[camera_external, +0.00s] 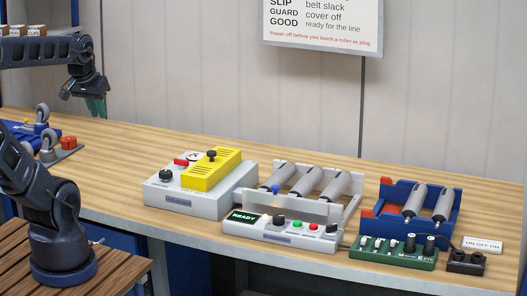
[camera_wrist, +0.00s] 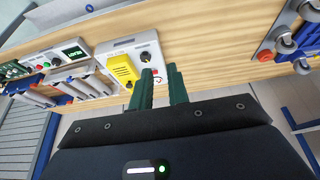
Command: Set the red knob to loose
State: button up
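A small red part (camera_external: 181,161) sits on top of the grey box (camera_external: 160,192), beside a white dial (camera_external: 193,156); it also shows small and red in the wrist view (camera_wrist: 155,72). Another red, block-like knob (camera_external: 69,142) stands on a grey base at the far left; a red piece shows at the right of the wrist view (camera_wrist: 264,54). I cannot tell which is the task's knob or read its setting. My gripper (camera_external: 96,112) hangs in the air at upper left, apart from both. Its green fingers (camera_wrist: 160,72) are apart with nothing visible between them.
The grey box carries a yellow cover (camera_external: 211,169) and black knob (camera_external: 165,175). To its right stand a roller unit with a READY panel (camera_external: 280,232), a blue roller tray (camera_external: 430,228) and a green board (camera_external: 395,252). Bare wooden bench (camera_external: 125,150) lies left of the box.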

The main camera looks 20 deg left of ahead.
jog(key=shift+w+r, duration=0.2)
jog(key=shift+w, duration=0.25)
grip_shut()
jog(key=w+d+g, duration=0.3)
jog(key=w+g, duration=0.2)
jog(key=w, duration=1.7)
jog(key=w+d+f+g, duration=0.1)
jog(key=w+f+g, duration=0.1)
jog(key=w+f, duration=0.5)
jog(key=w+d+f+g, duration=0.2)
jog(key=w+f, duration=0.6)
jog(key=w, duration=0.4)
jog(key=shift+w+d+f, duration=0.25)
jog(key=shift+d+f, duration=0.05)
jog(key=shift+f, duration=0.1)
